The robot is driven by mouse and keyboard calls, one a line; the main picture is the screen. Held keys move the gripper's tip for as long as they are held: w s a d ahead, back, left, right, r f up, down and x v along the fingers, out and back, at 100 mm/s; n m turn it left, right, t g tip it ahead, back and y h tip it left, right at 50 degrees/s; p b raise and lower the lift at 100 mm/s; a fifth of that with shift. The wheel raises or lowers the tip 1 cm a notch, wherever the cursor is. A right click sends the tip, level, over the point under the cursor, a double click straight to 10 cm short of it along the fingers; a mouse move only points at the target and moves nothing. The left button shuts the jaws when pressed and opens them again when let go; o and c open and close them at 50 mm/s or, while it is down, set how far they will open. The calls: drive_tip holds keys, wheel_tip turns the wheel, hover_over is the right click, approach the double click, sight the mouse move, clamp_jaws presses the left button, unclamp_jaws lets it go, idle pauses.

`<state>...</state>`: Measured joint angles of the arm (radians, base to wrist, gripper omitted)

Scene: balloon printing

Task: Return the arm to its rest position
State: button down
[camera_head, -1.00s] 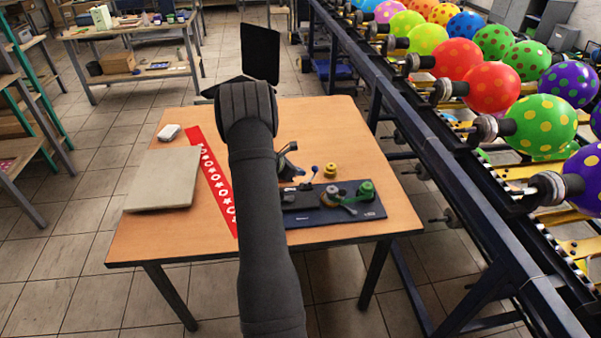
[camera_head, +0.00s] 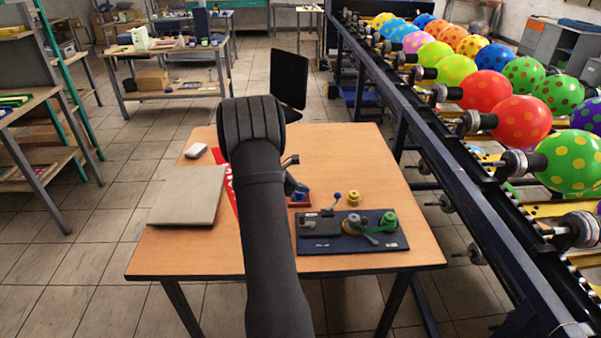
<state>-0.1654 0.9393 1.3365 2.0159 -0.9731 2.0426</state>
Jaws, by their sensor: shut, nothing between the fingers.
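My dark arm (camera_head: 268,220) rises from the bottom edge over the table, its ribbed joint (camera_head: 250,125) at the top. My gripper is not visible; it seems hidden behind the arm. The wooden table (camera_head: 335,165) stands in front of me. A small dark device with a lever (camera_head: 296,186), partly hidden by the arm, shows just right of the arm; I cannot tell whether it belongs to the arm.
A dark board (camera_head: 345,246) with small tools, a yellow piece (camera_head: 354,198), a beige panel (camera_head: 188,195) and a white block (camera_head: 196,151) lie on the table. A red strip is mostly hidden. A blue-framed line with colourful balloons (camera_head: 520,121) runs along the right.

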drive_tip(key=x, duration=0.5)
drive_tip(key=s+x, duration=0.1)
drive_tip(key=x, duration=0.2)
drive_tip(key=shift+s+d, duration=0.15)
drive_tip(key=shift+d, duration=0.15)
drive_tip(key=shift+d+r+n+t, duration=0.15)
drive_tip(key=shift+n+t, duration=0.25)
drive_tip(key=shift+w+d+r+n+t+y, duration=0.15)
drive_tip(key=shift+w+n+t+y, duration=0.1)
drive_tip(key=shift+n+t, duration=0.15)
drive_tip(key=shift+w+d+f+n+t+y, duration=0.15)
drive_tip(key=shift+n+t+y, duration=0.1)
drive_tip(key=shift+n+t, duration=0.15)
drive_tip(key=shift+s+a+n+t+y, duration=0.15)
drive_tip(key=shift+n+t+y, duration=0.5)
drive_tip(key=shift+n, duration=0.55)
drive_tip(key=shift+s+a+f+n+y, duration=0.3)
drive_tip(key=shift+s+f+n+y, duration=0.2)
drive_tip(key=shift+n+y, duration=0.3)
drive_tip(key=shift+t, duration=0.25)
drive_tip(key=shift+v, duration=3.05)
drive_tip(key=shift+w, duration=0.1)
